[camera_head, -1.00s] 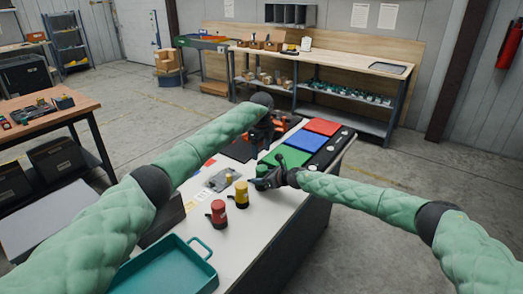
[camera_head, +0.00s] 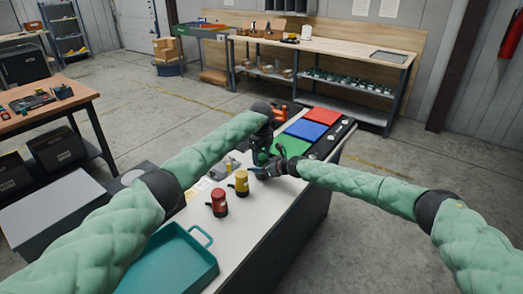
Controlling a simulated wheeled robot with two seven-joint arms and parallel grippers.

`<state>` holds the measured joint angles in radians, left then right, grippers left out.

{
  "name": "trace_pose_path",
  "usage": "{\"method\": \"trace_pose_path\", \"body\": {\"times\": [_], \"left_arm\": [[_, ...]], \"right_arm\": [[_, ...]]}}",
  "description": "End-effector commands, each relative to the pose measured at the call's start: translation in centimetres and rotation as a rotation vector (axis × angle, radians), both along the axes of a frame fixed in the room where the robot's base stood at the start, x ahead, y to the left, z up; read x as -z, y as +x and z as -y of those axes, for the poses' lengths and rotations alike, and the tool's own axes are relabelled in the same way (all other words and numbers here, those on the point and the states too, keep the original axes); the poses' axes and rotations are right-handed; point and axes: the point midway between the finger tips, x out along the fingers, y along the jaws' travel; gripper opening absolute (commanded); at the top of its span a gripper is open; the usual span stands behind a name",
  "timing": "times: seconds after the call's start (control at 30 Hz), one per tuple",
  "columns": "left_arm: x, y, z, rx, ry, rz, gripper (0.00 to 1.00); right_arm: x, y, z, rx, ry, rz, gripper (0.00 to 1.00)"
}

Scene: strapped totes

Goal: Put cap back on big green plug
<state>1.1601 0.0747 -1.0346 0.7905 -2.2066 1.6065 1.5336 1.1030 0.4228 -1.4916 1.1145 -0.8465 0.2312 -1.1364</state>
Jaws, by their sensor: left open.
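A big green plug (camera_head: 262,158) stands on the white worktable (camera_head: 237,229), mostly hidden by my grippers. My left gripper (camera_head: 262,148) points down right over it and is open. My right gripper (camera_head: 262,172) reaches in from the right, low at the plug's near side; its fingers are too small and dark to tell open from shut. Whether either gripper touches the plug, and where the cap is, I cannot make out. A yellow plug (camera_head: 242,184) and a red plug (camera_head: 219,204) stand nearer me.
A teal tray (camera_head: 173,257) lies at the table's near end. Green, blue (camera_head: 306,130) and red (camera_head: 321,116) panels line the far part, beside a dark strip with round white items. Orange-and-black items (camera_head: 280,116) stand behind my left wrist. Bare table surface lies right of the red plug.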

Motion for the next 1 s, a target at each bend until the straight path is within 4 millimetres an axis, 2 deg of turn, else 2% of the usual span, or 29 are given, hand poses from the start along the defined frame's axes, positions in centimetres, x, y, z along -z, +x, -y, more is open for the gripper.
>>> {"method": "trace_pose_path", "body": {"times": [0.23,0.47,0.67,1.0], "left_arm": [[0.04,0.01,0.01,0.0,0.0,0.0,0.65],[0.02,0.01,0.0,0.0,0.001,0.001,0.2],[-0.04,0.05,-0.01,0.033,0.001,0.002,0.19],[-0.04,0.09,-0.09,0.448,0.002,0.002,0.19]], "right_arm": [[0.1,-0.01,0.05,0.0,-0.001,-0.001,0.0],[0.1,-0.01,0.05,0.0,-0.001,-0.001,0.0],[0.09,-0.02,0.04,0.0,-0.001,-0.001,0.0],[0.11,-0.02,0.04,0.0,-0.001,-0.001,0.0]]}}
